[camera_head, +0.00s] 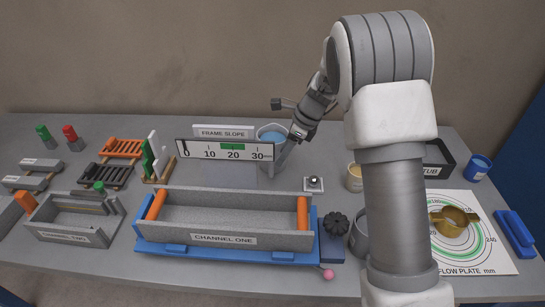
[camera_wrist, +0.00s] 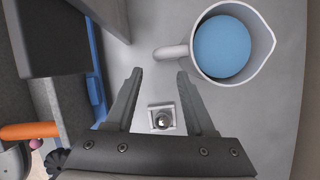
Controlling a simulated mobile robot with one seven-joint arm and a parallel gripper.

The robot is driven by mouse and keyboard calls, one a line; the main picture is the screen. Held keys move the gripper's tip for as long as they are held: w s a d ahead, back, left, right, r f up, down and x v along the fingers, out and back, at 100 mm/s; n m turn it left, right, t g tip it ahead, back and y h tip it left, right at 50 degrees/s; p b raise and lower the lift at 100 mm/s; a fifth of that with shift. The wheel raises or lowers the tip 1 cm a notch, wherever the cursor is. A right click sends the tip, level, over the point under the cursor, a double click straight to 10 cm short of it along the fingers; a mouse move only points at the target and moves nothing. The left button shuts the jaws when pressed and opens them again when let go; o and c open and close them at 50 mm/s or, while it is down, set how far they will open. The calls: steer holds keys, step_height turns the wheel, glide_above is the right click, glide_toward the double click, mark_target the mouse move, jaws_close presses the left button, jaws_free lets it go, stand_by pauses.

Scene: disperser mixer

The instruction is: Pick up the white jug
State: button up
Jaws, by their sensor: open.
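The white jug (camera_wrist: 262,62) holds blue liquid and stands upright at the top right of the wrist view, its handle (camera_wrist: 170,52) pointing left. In the head view the jug (camera_head: 264,131) is behind the scale board, partly hidden by the board and my gripper. My gripper (camera_wrist: 160,73) is open and empty. In the wrist view its fingertips lie just below the jug's handle, one towards each side of it; the height gap cannot be judged. In the head view my gripper (camera_head: 280,160) points down at the jug's right side.
A small steel ball on a square base (camera_head: 313,184), a grey CHANNEL ONE trough (camera_head: 225,212) and a cream cup (camera_head: 354,178) are nearby.

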mark_target(272, 176)
steer(key=x, duration=0.7)
steer(key=shift+s+a, duration=0.15)
steer(key=shift+a, duration=0.2)
jaws_close()
stand_by(1.1)
